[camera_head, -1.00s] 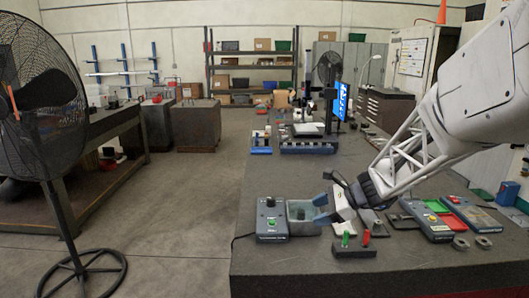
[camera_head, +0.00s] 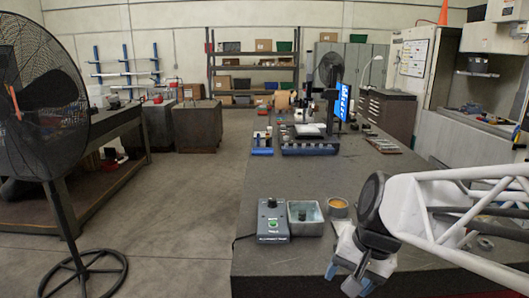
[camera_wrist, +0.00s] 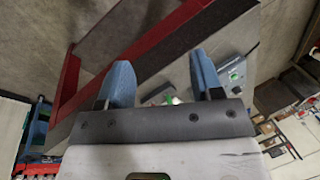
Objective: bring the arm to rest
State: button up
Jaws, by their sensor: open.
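My gripper (camera_head: 342,278) is low in the head view, over the near end of the dark bench (camera_head: 262,186). Its two blue fingers are spread apart. In the wrist view my gripper (camera_wrist: 161,78) also shows open, with nothing held between the fingers. Past the fingers, the bench's red edge (camera_wrist: 135,60) and small green and red items on the bench show farther off. My arm comes in from the right and hides much of the near right part of the bench.
A grey control box (camera_head: 272,220) with a black knob stands beside a grey open container (camera_head: 305,222) with something dark inside. A round orange-topped piece (camera_head: 338,206) is just right of it. A monitor (camera_head: 342,100) stands farther back. A fan (camera_head: 40,110) stands on the left floor.

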jog(key=s+d+n+t+h, duration=0.1)
jog(key=s+d+n+h, duration=0.1)
jog(key=s, duration=0.5)
jog(key=shift+s+d+f+n+h, duration=0.25)
jog(key=shift+s+n+h, duration=0.2)
jog(key=shift+n, duration=0.75)
jog(key=shift+w+r, duration=0.1)
dwell(0.8)
